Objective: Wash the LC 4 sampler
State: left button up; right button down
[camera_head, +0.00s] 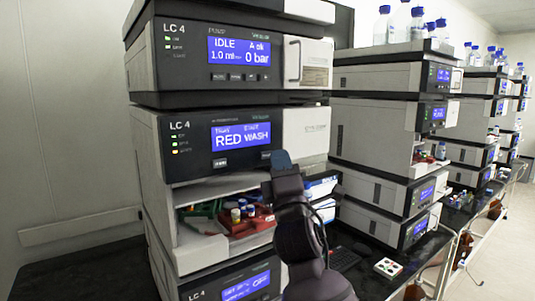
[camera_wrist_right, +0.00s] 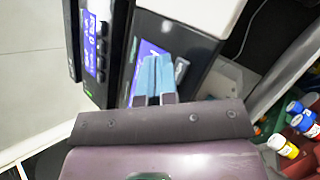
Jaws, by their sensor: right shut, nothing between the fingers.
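The LC 4 sampler (camera_head: 175,160) is the second module of the nearest stack. Its blue screen (camera_head: 240,136) has large text that looks like "RED WASH", with two dark keys under it. The sampler's lower front is open, with a red tray (camera_head: 240,228) and capped vials inside. My right gripper (camera_head: 281,160) is shut and empty, with its blue fingertips in front of the panel just right of the right key (camera_head: 266,155). In the right wrist view the closed fingers (camera_wrist_right: 154,75) overlap the sampler's screen (camera_wrist_right: 137,72). I cannot tell whether they touch the panel. My left gripper is not in view.
The LC 4 pump (camera_head: 230,60) sits above the sampler, its screen reading "IDLE" and "0 bar". More module stacks (camera_head: 385,110) with blue-capped bottles (camera_head: 417,22) stand to the right. The black bench (camera_head: 80,270) is bare at the front left.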

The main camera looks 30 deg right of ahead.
jog(key=shift+h, duration=0.3)
jog(key=s+p, duration=0.1)
jog(key=s, duration=0.4)
jog(key=shift+d+p, duration=0.2)
jog(key=shift+p, duration=0.15)
dwell(0.8)
